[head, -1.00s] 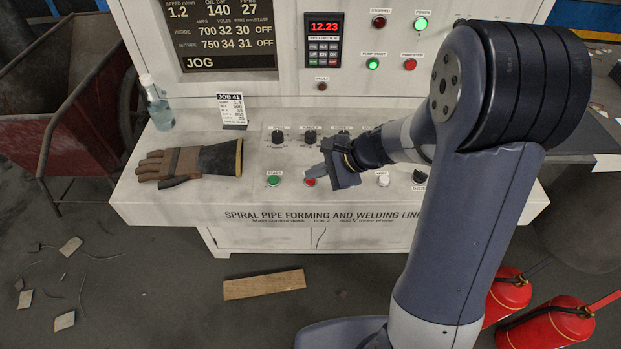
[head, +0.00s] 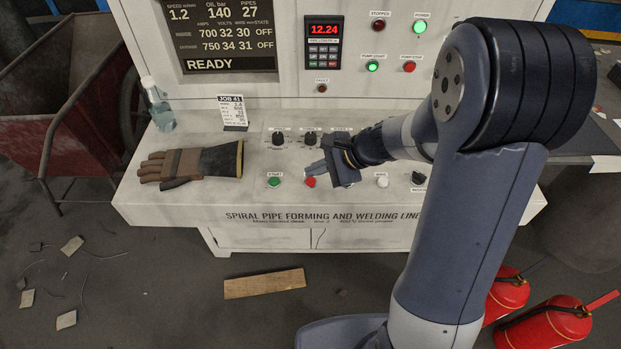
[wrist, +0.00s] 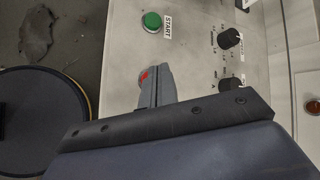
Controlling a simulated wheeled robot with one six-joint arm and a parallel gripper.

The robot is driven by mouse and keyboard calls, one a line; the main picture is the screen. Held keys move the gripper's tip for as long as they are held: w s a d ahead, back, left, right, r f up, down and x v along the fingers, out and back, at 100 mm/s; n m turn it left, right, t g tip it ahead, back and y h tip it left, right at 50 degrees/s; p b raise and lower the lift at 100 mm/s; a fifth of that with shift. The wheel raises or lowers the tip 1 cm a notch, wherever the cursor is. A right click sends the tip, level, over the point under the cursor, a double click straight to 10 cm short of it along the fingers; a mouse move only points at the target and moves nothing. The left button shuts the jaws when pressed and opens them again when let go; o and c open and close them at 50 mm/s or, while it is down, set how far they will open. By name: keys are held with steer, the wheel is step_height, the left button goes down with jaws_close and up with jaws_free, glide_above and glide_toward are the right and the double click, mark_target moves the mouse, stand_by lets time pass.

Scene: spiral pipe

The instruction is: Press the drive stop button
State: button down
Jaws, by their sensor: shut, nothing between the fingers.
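The red button (head: 310,182) sits on the sloped desk panel, to the right of the green START button (head: 274,182). Its own label is not readable here. My gripper (head: 312,170) is shut and empty, with its fingertips close above and beside the red button. In the wrist view my gripper (wrist: 155,75) covers most of the red button (wrist: 144,76), and only a sliver of red shows beside the fingers. I cannot tell whether the fingers touch it. The green START button (wrist: 152,22) is clear of the fingers. The display (head: 225,40) reads READY.
Black knobs (head: 278,138) stand in a row behind the buttons. A white button (head: 382,181) and another black knob (head: 418,178) lie to the right.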

mark_target(315, 184)
steer(key=shift+r+p, duration=1.85)
steer(key=shift+r, duration=0.6)
